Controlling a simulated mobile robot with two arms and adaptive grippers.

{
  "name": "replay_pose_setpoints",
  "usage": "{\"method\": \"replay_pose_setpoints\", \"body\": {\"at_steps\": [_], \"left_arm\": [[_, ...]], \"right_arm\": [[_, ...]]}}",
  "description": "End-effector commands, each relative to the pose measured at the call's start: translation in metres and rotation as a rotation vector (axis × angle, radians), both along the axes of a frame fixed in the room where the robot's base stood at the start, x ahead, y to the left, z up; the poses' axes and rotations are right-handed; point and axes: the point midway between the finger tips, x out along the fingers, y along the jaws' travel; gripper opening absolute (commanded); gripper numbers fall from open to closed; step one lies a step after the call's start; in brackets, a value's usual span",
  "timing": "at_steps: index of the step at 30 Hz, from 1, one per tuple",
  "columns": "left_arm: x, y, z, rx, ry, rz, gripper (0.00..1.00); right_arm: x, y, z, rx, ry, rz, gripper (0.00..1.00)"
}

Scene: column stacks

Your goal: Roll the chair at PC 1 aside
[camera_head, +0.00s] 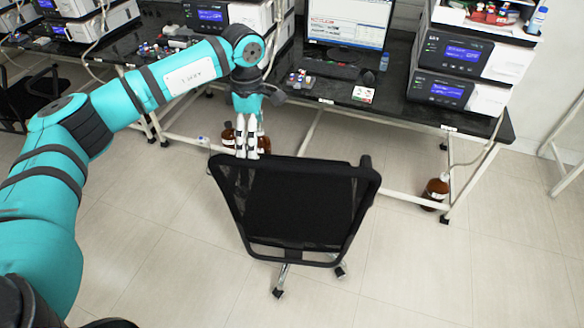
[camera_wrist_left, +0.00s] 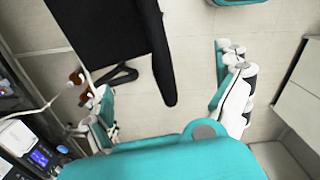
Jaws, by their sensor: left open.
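The black mesh office chair (camera_head: 295,210) stands on castors in front of the desk with the computer monitor (camera_head: 348,22). Its backrest faces me, and its seat is largely hidden behind the mesh. My left gripper (camera_head: 252,150) points down at the top left corner of the backrest. In the left wrist view its two fingers (camera_wrist_left: 168,100) are spread wide, with the end of the chair's black backrest (camera_wrist_left: 110,35) showing between and beyond them. I cannot tell whether a finger touches the frame. My right gripper is in neither view.
The dark desk (camera_head: 420,112) has light metal legs and carries a keyboard (camera_head: 330,69) and stacked instruments (camera_head: 440,90). A brown bottle (camera_head: 436,192) stands on the floor by the right leg. Another dark chair (camera_head: 30,95) is at far left. Floor is open on both sides.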

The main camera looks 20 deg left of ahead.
Motion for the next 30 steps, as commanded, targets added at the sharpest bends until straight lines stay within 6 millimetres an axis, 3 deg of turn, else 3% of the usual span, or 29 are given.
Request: {"method": "replay_pose_setpoints", "body": {"at_steps": [8, 12, 15, 26, 30], "left_arm": [[-0.001, -0.001, -0.062, -0.002, 0.002, -0.001, 1.00], [0.000, -0.001, -0.097, -0.003, 0.000, -0.001, 1.00], [0.000, -0.001, -0.112, -0.003, 0.000, -0.001, 1.00], [0.000, -0.001, -0.119, -0.004, -0.001, -0.001, 1.00], [0.000, -0.001, -0.119, -0.004, -0.001, -0.001, 0.86]], "right_arm": [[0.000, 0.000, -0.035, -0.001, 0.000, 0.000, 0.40], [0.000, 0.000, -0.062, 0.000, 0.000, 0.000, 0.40], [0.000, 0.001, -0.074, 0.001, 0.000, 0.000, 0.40], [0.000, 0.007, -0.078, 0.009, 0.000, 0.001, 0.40], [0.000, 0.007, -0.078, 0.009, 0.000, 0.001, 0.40]]}}
